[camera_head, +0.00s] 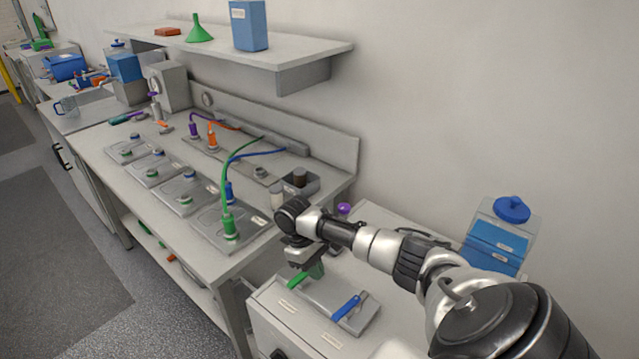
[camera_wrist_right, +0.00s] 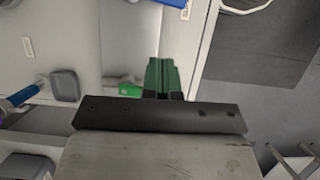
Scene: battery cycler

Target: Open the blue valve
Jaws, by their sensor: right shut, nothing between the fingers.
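The blue valve handle (camera_head: 346,308) lies on a grey plate (camera_head: 362,325) on top of the white cabinet at the lower middle of the head view. A green valve handle (camera_head: 298,281) is to its left on the same unit. My right gripper (camera_head: 314,270) is above the unit, close to the green handle and up-left of the blue one, apart from the blue handle. Its green fingers (camera_wrist_right: 160,76) are shut and empty in the right wrist view. There a green handle (camera_wrist_right: 130,90) shows beside the fingers, and a blue piece (camera_wrist_right: 170,2) is cut off at the top edge.
A bench (camera_head: 172,225) with several grey plates and green and blue plugs stands left of the cabinet (camera_head: 275,310). A container with a blue lid (camera_head: 512,210) stands at the right. A purple knob (camera_head: 344,208) is behind my right arm. A shelf (camera_head: 290,48) hangs above.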

